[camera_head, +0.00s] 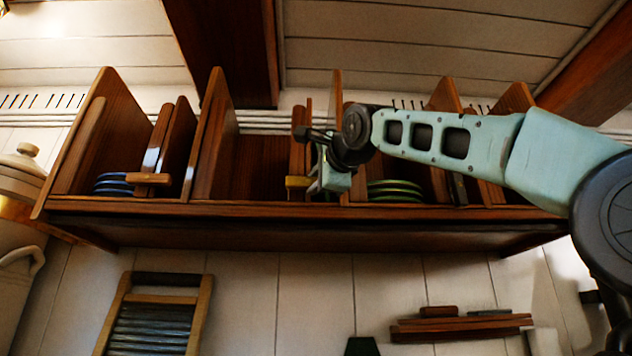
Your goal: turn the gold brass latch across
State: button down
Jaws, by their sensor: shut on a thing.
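The gold brass latch (296,182) is a small yellowish block at the front of the wooden rack (262,211), at the foot of a narrow upright board (297,150). It appears to lie level across the board's front. My gripper (313,184) reaches in from the right and is shut on the latch's right end. The fingertips are small and partly hidden by the gripper's own body, and the latch's right part is covered.
Blue plates (113,187) stand in the left bay behind a wooden latch (148,179). Green plates (395,190) are just right of my gripper. Upright dividers flank the bays. A washboard (153,318) and a small shelf (460,327) are below.

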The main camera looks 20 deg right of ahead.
jog(key=c, duration=1.2)
grip_release()
jog(key=shift+c, duration=0.2)
jog(key=s+d+b, duration=0.1)
jog(key=s+b, duration=0.2)
jog(key=s, duration=1.4)
jog(key=shift+s+d, duration=0.15)
jog(key=shift+d, duration=0.05)
jog(key=shift+f, duration=0.1)
